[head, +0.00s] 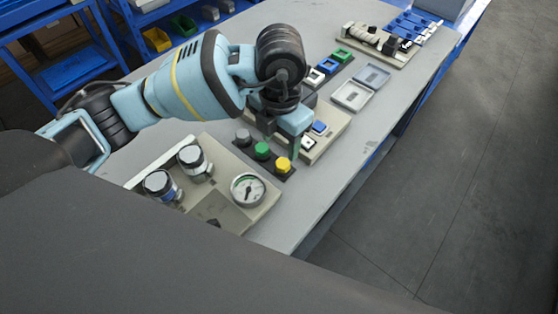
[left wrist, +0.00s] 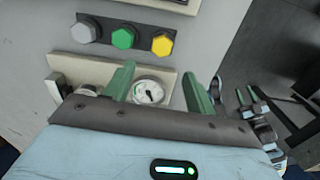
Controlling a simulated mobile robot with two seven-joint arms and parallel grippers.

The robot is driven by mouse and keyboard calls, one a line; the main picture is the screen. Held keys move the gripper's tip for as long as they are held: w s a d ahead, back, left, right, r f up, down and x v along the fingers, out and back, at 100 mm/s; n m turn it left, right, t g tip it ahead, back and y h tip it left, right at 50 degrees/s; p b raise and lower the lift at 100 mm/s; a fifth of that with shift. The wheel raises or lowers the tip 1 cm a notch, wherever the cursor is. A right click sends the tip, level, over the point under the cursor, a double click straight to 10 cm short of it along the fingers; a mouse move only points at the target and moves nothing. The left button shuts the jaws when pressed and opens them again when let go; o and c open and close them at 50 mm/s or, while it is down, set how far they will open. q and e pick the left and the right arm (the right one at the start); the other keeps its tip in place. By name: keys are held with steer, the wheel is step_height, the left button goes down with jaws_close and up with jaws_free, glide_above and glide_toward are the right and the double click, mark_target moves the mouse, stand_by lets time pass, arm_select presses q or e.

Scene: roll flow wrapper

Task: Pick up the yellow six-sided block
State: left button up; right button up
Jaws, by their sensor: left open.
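The yellow six-sided block (head: 283,165) sits on a dark strip on the table, at the strip's right end. It also shows in the left wrist view (left wrist: 162,44), upper centre, standing free. A green six-sided block (head: 262,151) and a grey one (head: 243,138) sit beside it in the same row. My left gripper (head: 281,142) is above the row, close to the yellow block. Its green fingers (left wrist: 158,72) are apart with nothing between them, and the yellow block lies beyond their tips in the left wrist view.
A panel with a round gauge (head: 248,190) and two upright dials stands near the blocks. Behind are a panel with a blue button (head: 319,128), square frames on a dark strip (head: 328,66) and grey trays (head: 352,95). The table's right side is mostly clear.

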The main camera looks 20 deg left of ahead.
mark_target(283, 163)
arm_select(q)
step_height(283, 163, down, 2)
steer(key=shift+d+f, duration=0.1)
steer(key=shift+f, duration=0.05)
steer(key=shift+w+d+f, duration=0.1)
steer(key=shift+w+f, duration=0.1)
steer(key=shift+f, duration=1.2)
steer(key=shift+w+d+f, duration=0.1)
steer(key=shift+w+f, duration=0.05)
steer(key=shift+f, duration=1.25)
steer(key=shift+c, duration=0.2)
steer(key=c, duration=1)
